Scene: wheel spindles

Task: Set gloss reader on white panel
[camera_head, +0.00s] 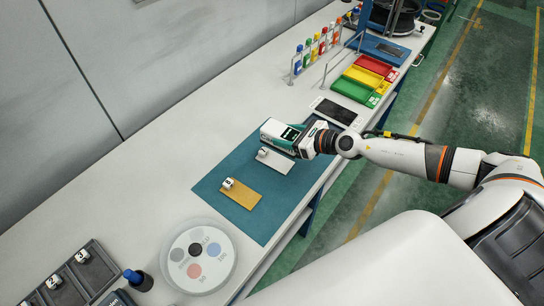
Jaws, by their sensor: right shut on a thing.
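The gloss reader (283,133), a white and green device with a dark display, is at the far right part of the teal mat (212,190). My right gripper (312,139) reaches in from the right and is shut on the reader's right end. The white panel (277,166) lies on the mat just below the reader in the picture, with a small white tagged block (263,153) at its left end. I cannot tell whether the reader touches the mat or is held above it. My left gripper is not in view.
A tan panel (243,197) with a similar block lies nearer on the mat. A round disc with coloured spots (228,254) and a dark tray (72,286) are at the lower left. A phone-like device (335,111), coloured bins (365,77) and small bottles stand farther along the bench.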

